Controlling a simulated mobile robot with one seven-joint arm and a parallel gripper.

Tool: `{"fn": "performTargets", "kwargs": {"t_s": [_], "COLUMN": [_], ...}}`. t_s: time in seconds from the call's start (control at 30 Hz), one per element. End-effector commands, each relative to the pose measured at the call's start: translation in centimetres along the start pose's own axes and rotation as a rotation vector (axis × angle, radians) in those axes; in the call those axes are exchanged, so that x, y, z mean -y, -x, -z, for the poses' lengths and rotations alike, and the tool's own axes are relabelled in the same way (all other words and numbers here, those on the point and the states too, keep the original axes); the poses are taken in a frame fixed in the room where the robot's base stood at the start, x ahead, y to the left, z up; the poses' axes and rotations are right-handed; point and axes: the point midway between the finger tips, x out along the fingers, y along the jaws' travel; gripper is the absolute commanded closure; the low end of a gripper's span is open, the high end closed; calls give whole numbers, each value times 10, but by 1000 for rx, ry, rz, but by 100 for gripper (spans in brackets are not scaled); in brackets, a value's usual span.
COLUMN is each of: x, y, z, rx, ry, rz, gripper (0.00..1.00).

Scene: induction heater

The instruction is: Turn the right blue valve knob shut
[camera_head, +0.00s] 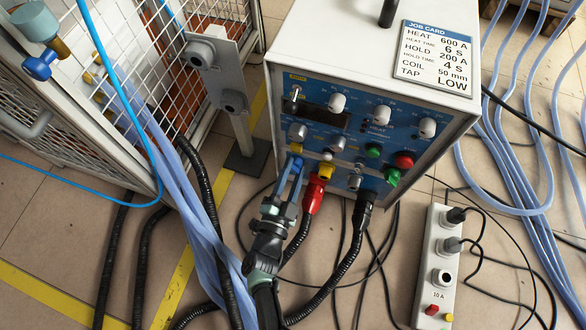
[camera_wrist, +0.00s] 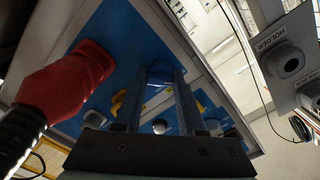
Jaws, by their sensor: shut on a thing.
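My gripper (camera_head: 291,172) is at the lower left of the heater's blue front panel (camera_head: 315,95), left of a red plug. In the wrist view my gripper (camera_wrist: 164,76) has its two fingers pointing at the panel, shut on a small blue knob (camera_wrist: 158,81) between the tips. The fingers hide most of the knob, so its turn angle cannot be told. Another blue valve knob (camera_head: 39,67) sits on the pipework at the far upper left, away from my gripper.
The red plug (camera_head: 313,195) and its black hose are close beside my gripper; the red plug also fills the left of the wrist view (camera_wrist: 68,82). A black plug (camera_head: 363,208) is further right. Pale blue hoses (camera_head: 190,205) run along the left. A socket strip (camera_head: 438,265) lies at the right.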

Motion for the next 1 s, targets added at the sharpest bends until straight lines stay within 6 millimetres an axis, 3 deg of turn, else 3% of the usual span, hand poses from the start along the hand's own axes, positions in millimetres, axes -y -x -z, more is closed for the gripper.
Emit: {"fn": "performTargets", "kwargs": {"t_s": [0.6,0.63,0.7,0.8,1.0], "x": [0,0,0,0,0], "y": [0,0,0,0,0], "z": [0,0,0,0,0], "rx": [-2,-2,-1,-1,-1], "ry": [43,43,42,41,40], "rz": [0,0,0,0,0], "gripper": [100,57,45,32,32]}}
